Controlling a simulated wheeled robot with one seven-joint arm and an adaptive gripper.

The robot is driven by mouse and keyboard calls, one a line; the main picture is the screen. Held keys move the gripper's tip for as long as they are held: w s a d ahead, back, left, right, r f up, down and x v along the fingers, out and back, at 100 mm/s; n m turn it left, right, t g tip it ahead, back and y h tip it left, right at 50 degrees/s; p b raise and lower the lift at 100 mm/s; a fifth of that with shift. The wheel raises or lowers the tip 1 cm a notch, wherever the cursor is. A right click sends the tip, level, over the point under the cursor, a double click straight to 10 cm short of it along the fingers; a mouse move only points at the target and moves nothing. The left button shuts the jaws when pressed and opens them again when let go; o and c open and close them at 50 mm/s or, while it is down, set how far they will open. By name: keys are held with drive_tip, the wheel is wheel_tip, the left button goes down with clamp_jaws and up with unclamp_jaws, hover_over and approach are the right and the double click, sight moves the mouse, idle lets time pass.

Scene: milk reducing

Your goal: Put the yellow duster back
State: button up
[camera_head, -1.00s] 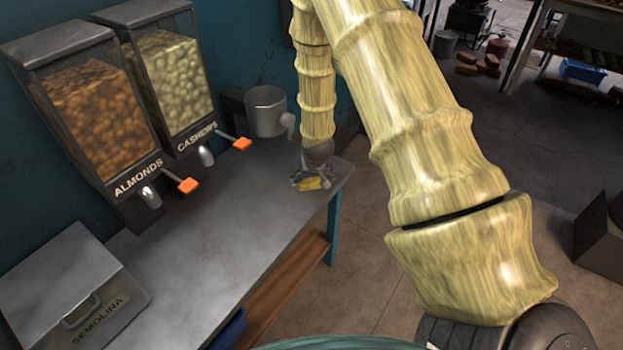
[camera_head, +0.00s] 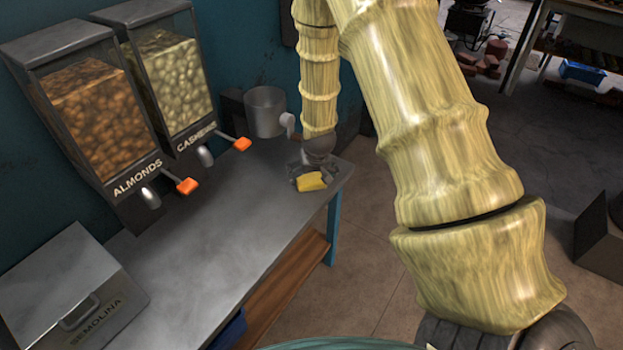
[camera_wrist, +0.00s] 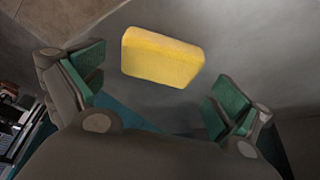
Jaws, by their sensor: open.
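The yellow duster (camera_head: 311,182) lies at the far right end of the grey metal counter, close to its edge. In the wrist view the duster (camera_wrist: 162,57) is a yellow block on the grey surface. My gripper (camera_wrist: 158,88) is open, with its green-padded fingers spread wide. The duster appears between and beyond the fingertips, not gripped. In the head view my gripper (camera_head: 310,174) is at the counter's far end, right by the duster and partly hidden behind it and the arm.
A grey metal cup (camera_head: 265,112) with a handle is mounted near the wall, close to my arm. Almond (camera_head: 95,110) and cashew (camera_head: 165,85) dispensers with orange levers line the wall. A semolina box (camera_head: 70,290) is at the near left. The counter's middle (camera_head: 215,225) is clear.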

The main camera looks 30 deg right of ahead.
drive_tip(key=v, duration=0.8)
drive_tip(key=shift+b, duration=0.3)
drive_tip(key=shift+d+f, duration=0.1)
